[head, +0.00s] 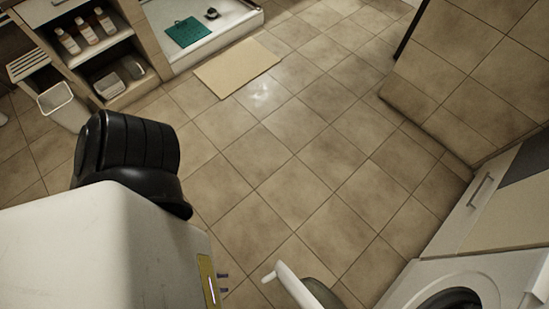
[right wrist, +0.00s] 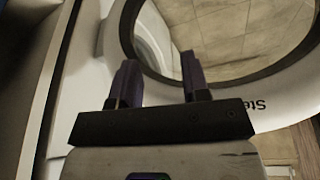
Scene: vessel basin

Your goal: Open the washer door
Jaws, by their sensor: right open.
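The washer (head: 400,291) stands at the lower right of the head view, with a dark round opening in its front. Its door (head: 290,284) stands open, swung out over the floor and seen nearly edge-on. The right wrist view shows the door ring (right wrist: 262,84) close up, with floor tiles visible through its round window. My right gripper (right wrist: 159,72) is open, its two dark fingers apart in front of the ring's near side; I cannot tell whether they touch it. It is not seen in the head view.
A shelf unit with bottles (head: 90,33) and a white bin (head: 62,106) stand at the upper left. A beige mat (head: 237,68) lies before the shower tray (head: 225,42). A tiled wall (head: 470,75) rises at right. The middle floor is clear.

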